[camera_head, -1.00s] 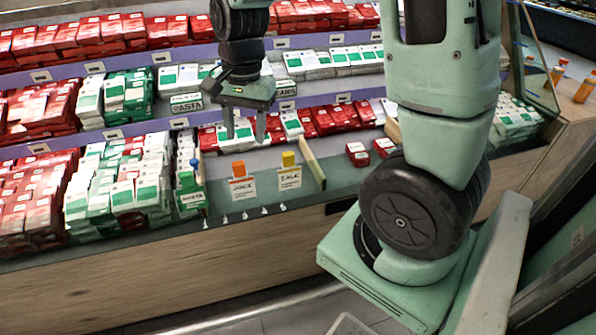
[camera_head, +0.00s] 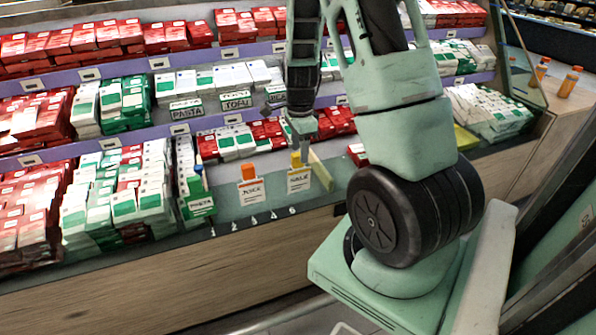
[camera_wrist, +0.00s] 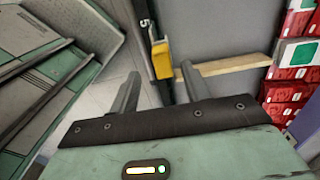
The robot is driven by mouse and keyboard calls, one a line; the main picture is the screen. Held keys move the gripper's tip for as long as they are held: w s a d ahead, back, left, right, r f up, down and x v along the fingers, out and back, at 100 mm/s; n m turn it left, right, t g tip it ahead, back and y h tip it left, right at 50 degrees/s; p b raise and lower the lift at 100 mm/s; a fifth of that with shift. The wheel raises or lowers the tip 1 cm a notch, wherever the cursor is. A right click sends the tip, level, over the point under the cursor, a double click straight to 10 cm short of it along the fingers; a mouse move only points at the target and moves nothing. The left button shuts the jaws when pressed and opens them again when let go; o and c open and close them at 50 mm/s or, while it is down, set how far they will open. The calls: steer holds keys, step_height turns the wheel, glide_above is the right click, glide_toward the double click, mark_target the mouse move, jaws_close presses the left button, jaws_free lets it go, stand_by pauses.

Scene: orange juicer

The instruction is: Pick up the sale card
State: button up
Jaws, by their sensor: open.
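The sale card (camera_head: 299,181) is a white card with a yellow block on top. It stands upright at the front edge of the lowest shelf. In the wrist view its yellow block (camera_wrist: 161,60) shows between and beyond my two fingers. My gripper (camera_head: 303,143) is directly above the card in the head view, with its fingers pointing down near the yellow block. In the wrist view my gripper (camera_wrist: 160,85) is open and empty. I cannot tell whether a finger touches the card.
A juice card (camera_head: 250,190) with an orange block stands left of the sale card. A pasta card (camera_head: 198,200) stands farther left. A wooden divider (camera_head: 320,171) lies just right of the sale card, also in the wrist view (camera_wrist: 225,66). Red and white boxes (camera_head: 240,140) are behind.

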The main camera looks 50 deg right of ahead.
mark_target(298, 166)
steer(key=shift+w+f, duration=0.2)
steer(key=shift+f, duration=1.35)
steer(key=shift+w+f, duration=0.15)
steer(key=shift+f, duration=1.35)
steer(key=shift+c, duration=0.4)
jaws_close()
